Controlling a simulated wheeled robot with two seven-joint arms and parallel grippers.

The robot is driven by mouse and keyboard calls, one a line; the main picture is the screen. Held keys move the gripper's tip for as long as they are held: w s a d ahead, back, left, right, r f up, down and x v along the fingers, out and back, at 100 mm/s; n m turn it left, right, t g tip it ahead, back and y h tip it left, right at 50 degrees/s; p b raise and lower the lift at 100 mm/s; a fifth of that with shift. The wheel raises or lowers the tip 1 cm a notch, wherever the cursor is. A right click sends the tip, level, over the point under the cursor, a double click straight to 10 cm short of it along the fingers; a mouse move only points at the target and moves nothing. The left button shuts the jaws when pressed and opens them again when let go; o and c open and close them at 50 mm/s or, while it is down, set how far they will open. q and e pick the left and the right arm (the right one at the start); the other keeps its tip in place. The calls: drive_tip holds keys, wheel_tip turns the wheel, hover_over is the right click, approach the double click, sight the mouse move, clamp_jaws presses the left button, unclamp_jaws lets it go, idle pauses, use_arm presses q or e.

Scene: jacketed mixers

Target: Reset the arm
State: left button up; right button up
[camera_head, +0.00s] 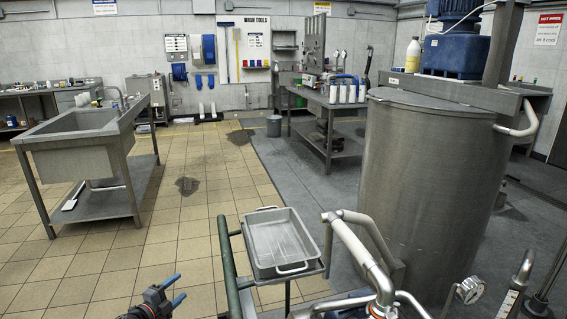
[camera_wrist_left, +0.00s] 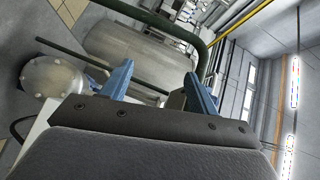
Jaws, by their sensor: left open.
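My left gripper (camera_head: 176,291) shows at the bottom of the head view, left of centre. Its two blue fingers are spread apart with nothing between them. In the left wrist view the same gripper (camera_wrist_left: 160,85) has its blue fingers wide apart, with metal equipment and a green rail behind them. My right gripper is not in the head view.
A metal tray (camera_head: 256,217) sits on a stand with a green rail (camera_head: 228,262), right of my left gripper. A large steel mixer vessel (camera_head: 425,180) and pipes (camera_head: 350,240) fill the right side. A steel sink table (camera_head: 75,131) stands at left. Tiled floor between is clear.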

use_arm(q)
drive_tip(key=s+d+n+g+y+p, duration=0.2)
drive_tip(key=s+d+n+g+p, duration=0.2)
drive_tip(key=s, duration=1.1)
drive_tip(key=s+d+r+n+g+y+p, duration=0.1)
drive_tip(key=s+d+n+g+p, duration=0.2)
drive_tip(key=s+d+n, duration=0.5)
drive_tip(key=s+d+r+n+g+y+p, duration=0.1)
drive_tip(key=s+d+n+g+p, duration=0.3)
drive_tip(key=s, duration=2)
drive_tip(key=d+n+g+y, duration=0.1)
drive_tip(key=d+n, duration=0.1)
drive_tip(key=d, duration=0.2)
drive_tip(key=shift+s+d+r+g+y+p, duration=0.15)
drive_tip(key=shift+d+g+y+p, duration=0.15)
drive_tip(key=shift+d+g, duration=0.1)
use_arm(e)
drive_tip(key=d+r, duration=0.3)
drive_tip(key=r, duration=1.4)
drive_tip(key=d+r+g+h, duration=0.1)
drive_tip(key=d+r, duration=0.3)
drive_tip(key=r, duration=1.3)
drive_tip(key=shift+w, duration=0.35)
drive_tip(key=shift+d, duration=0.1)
